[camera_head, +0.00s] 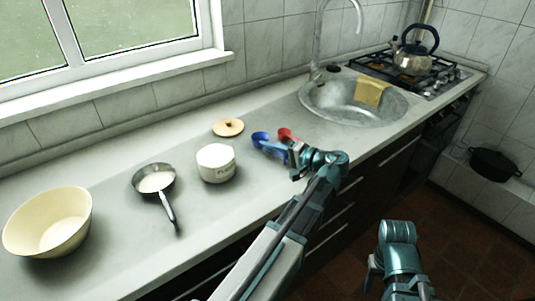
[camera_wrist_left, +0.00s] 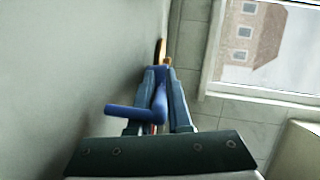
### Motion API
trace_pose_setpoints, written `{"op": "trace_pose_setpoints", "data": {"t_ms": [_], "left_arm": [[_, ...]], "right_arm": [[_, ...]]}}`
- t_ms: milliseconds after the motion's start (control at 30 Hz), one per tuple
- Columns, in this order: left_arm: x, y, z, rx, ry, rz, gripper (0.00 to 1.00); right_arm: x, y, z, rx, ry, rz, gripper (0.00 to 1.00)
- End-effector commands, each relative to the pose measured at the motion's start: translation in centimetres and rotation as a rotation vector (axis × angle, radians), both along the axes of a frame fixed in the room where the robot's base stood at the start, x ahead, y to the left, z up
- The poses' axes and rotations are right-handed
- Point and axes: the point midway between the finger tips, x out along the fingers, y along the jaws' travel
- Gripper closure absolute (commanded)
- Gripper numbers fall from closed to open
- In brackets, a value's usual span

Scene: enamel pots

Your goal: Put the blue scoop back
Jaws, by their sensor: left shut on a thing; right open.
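The blue scoop (camera_head: 262,138) is at the middle of the counter in the head view. My left gripper (camera_head: 293,153) is shut on it. In the left wrist view the blue scoop (camera_wrist_left: 158,98) sits between the two fingers (camera_wrist_left: 160,85), with a blue part sticking out to the left. I cannot tell whether the scoop touches the counter. My right gripper (camera_head: 373,273) is open, low in front of the counter.
A red scoop (camera_head: 286,134) lies close beside the blue one. A small pan (camera_head: 154,178) with pale contents and a cream bowl (camera_head: 48,222) stand further left. A sink (camera_head: 335,103) with a yellow cloth (camera_head: 371,91) and a kettle (camera_head: 412,60) on the hob are right.

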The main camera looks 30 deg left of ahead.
Motion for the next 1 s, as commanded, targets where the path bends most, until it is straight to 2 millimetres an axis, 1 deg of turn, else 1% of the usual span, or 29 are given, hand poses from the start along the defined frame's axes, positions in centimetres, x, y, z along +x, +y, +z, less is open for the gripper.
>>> {"op": "trace_pose_setpoints", "data": {"t_ms": [33, 267, 433, 467, 500, 533, 767, 900, 1000], "left_arm": [[0.0, -0.2, -0.7, 0.0, 0.0, 0.0, 1.0], [0.0, -0.2, -0.5, 0.0, 0.0, 0.0, 1.0], [0.0, -0.2, -0.9, 0.0, 0.0, 0.0, 1.0], [0.0, -0.2, -0.8, 0.0, 0.0, 0.001, 0.8], [0.0, -0.2, -0.8, 0.0, 0.0, 0.0, 0.72], [0.0, -0.2, -0.8, 0.0, 0.0, 0.001, 0.71], [0.0, -0.2, -0.8, 0.0, 0.0, 0.001, 0.71], [0.0, -0.2, -0.2, 0.0, 0.0, 0.0, 0.71], [-0.1, -1.8, -0.1, 0.0, 0.0, -0.002, 0.71]], "right_arm": [[0.0, 0.0, -0.8, 0.0, 0.0, 0.0, 0.5], [0.0, 0.0, -0.5, 0.0, 0.0, 0.0, 0.5], [0.0, 0.0, -0.9, 0.0, 0.0, 0.0, 0.5], [0.0, 0.0, -0.8, 0.0, 0.0, 0.0, 0.5], [0.0, 0.0, -0.8, 0.0, 0.0, 0.0, 0.5], [0.0, 0.0, -0.8, 0.0, 0.0, 0.0, 0.5], [0.0, 0.0, -0.8, 0.0, 0.0, 0.0, 0.5], [0.0, 0.0, -0.2, 0.0, 0.0, 0.0, 0.5], [0.0, 0.0, -0.1, 0.0, 0.0, 0.0, 0.5]]}}
